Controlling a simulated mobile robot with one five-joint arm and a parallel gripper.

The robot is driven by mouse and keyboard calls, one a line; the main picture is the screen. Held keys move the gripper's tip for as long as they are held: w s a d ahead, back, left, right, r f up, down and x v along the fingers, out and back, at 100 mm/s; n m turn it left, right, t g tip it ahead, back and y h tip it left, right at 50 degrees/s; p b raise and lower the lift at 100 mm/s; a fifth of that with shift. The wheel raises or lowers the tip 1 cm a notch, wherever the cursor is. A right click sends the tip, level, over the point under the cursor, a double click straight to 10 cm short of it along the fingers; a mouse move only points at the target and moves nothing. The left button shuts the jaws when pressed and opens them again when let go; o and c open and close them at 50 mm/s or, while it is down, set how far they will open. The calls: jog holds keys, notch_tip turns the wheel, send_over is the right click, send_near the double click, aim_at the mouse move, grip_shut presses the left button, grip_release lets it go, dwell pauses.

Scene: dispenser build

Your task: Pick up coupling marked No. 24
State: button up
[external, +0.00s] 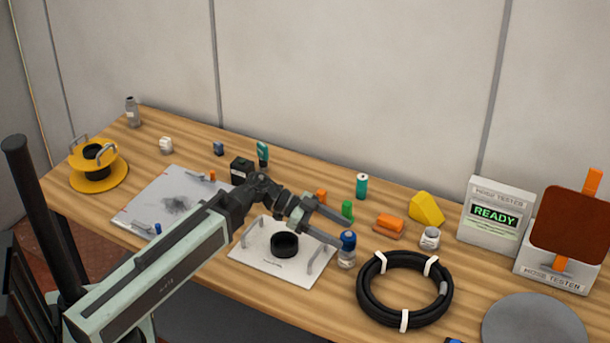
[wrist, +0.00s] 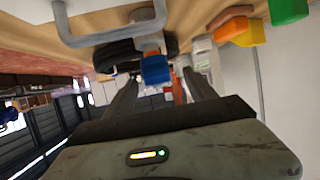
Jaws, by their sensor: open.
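No marking No. 24 is readable in either view, so I cannot tell which part is that coupling. My gripper (external: 341,229) is open above the table, its fingers pointing right. A small grey part with a blue top (external: 347,250) stands upright by the fingertips, right of the white plate. In the wrist view a blue piece (wrist: 155,69) shows between the open fingers (wrist: 160,76), apparently this same part. I cannot tell whether the fingers touch it. A green piece (external: 347,210) and an orange piece (external: 389,224) lie behind it.
A white plate (external: 252,254) with handles and a black ring lies under my gripper. A coiled black hose (external: 366,293) is at right front. A yellow wedge (external: 426,208), a white jar (external: 429,238) and the hose tester (external: 495,218) reading READY stand farther right.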

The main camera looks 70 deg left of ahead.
aim_at(347, 250)
jog(key=shift+x, duration=0.95)
jog(key=b+x, duration=0.1)
jog(key=x, duration=0.1)
jog(key=b+x, duration=0.1)
jog(key=x, duration=0.2)
jog(key=shift+s+d+f+b, duration=0.1)
jog(key=shift+s+f+b, duration=0.1)
jog(key=shift+f+b, duration=0.2)
jog(key=shift+r, duration=0.1)
grip_shut()
